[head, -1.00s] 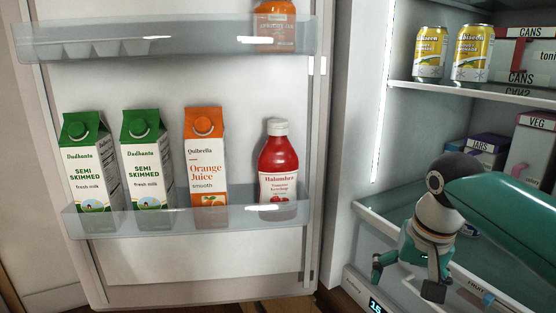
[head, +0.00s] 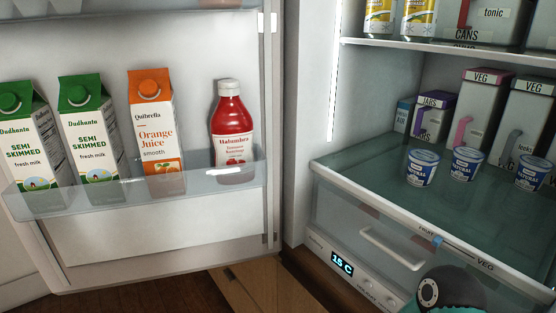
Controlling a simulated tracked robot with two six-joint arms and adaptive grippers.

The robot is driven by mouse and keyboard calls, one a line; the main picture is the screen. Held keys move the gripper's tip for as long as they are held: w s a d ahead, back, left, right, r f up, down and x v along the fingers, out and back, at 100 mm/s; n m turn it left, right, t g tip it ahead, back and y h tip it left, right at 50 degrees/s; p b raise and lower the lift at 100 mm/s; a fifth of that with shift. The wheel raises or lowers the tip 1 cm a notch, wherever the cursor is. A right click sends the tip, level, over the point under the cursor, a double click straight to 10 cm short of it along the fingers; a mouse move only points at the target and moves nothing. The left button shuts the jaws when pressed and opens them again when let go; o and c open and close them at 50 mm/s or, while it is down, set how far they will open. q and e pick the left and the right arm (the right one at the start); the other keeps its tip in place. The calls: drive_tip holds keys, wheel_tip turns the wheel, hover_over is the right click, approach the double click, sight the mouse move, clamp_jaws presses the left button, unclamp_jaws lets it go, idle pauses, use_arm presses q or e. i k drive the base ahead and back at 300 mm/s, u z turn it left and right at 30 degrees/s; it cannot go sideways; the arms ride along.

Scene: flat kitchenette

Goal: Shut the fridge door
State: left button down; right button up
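The fridge door (head: 160,245) stands wide open on the left of the head view, its inner side facing me. Its shelf (head: 215,180) holds two green milk cartons (head: 92,130), an orange juice carton (head: 154,130) and a red ketchup bottle (head: 231,125). The open fridge (head: 430,200) fills the right side, with its hinge edge between door and interior. A teal and dark part of my arm shows at the bottom right edge, in front of the fridge's lower drawer. Neither gripper's fingers are in view.
Inside the fridge, several yogurt pots (head: 466,164) and boxes (head: 483,110) stand on the glass shelf, with cans (head: 418,18) above. A drawer (head: 390,245) and a display panel (head: 342,264) lie below. Wooden floor (head: 160,298) shows under the door.

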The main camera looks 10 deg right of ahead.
sight(82, 247)
drive_tip(key=u, duration=0.05)
drive_tip(key=k, duration=0.5)
drive_tip(key=u, duration=0.95)
drive_tip(key=i, duration=0.2)
drive_tip(key=z, duration=3.55)
drive_tip(key=k, duration=0.75)
drive_tip(key=u, duration=0.65)
drive_tip(key=k, duration=0.45)
drive_tip(key=u, duration=0.3)
